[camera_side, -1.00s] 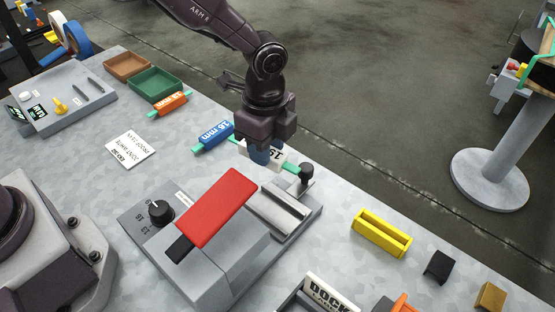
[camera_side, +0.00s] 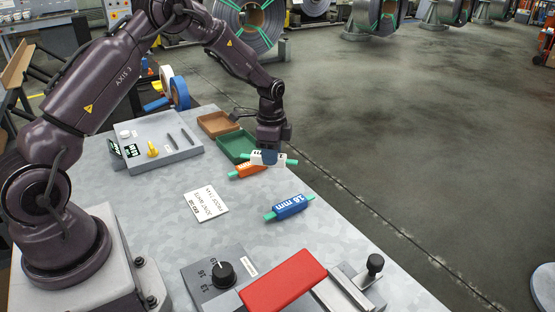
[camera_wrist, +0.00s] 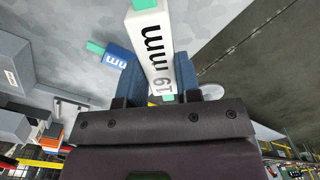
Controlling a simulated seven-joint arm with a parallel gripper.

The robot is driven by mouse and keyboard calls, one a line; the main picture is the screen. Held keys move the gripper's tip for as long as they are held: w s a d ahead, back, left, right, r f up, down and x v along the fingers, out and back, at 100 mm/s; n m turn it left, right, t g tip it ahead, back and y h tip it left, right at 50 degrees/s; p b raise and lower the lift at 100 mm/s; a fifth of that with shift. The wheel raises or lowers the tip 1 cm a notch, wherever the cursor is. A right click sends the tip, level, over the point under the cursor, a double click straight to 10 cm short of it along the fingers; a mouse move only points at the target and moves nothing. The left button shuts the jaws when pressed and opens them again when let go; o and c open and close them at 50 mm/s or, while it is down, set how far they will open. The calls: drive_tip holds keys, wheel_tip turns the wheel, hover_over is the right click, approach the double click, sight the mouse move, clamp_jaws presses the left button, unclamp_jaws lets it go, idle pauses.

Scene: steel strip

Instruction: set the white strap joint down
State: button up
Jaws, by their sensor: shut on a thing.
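The white strap joint (camera_side: 256,158), a white block with green strap ends, is in my gripper (camera_side: 269,156). In the wrist view the block (camera_wrist: 150,45) reads "19 mm" and sits between the blue fingers of my gripper (camera_wrist: 158,78), which are shut on it. In the side view it appears just over the orange strap joint (camera_side: 247,171) and hides part of it. I cannot tell whether the white joint touches the table. The blue "18 mm" strap joint (camera_side: 290,207) lies on the table nearer the camera; it also shows in the wrist view (camera_wrist: 118,58).
A green tray (camera_side: 236,156) and a brown tray (camera_side: 215,132) stand just beyond the held joint. A white printed card (camera_side: 205,204) lies on the table. A device with a red lever (camera_side: 284,284) stands at the front. Bare table surrounds the blue joint.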

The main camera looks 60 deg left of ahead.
sight(272, 190)
drive_tip(key=shift+f, duration=4)
drive_tip(key=shift+f, duration=0.3)
drive_tip(key=o, duration=1)
wheel_tip(272, 190, up, 13)
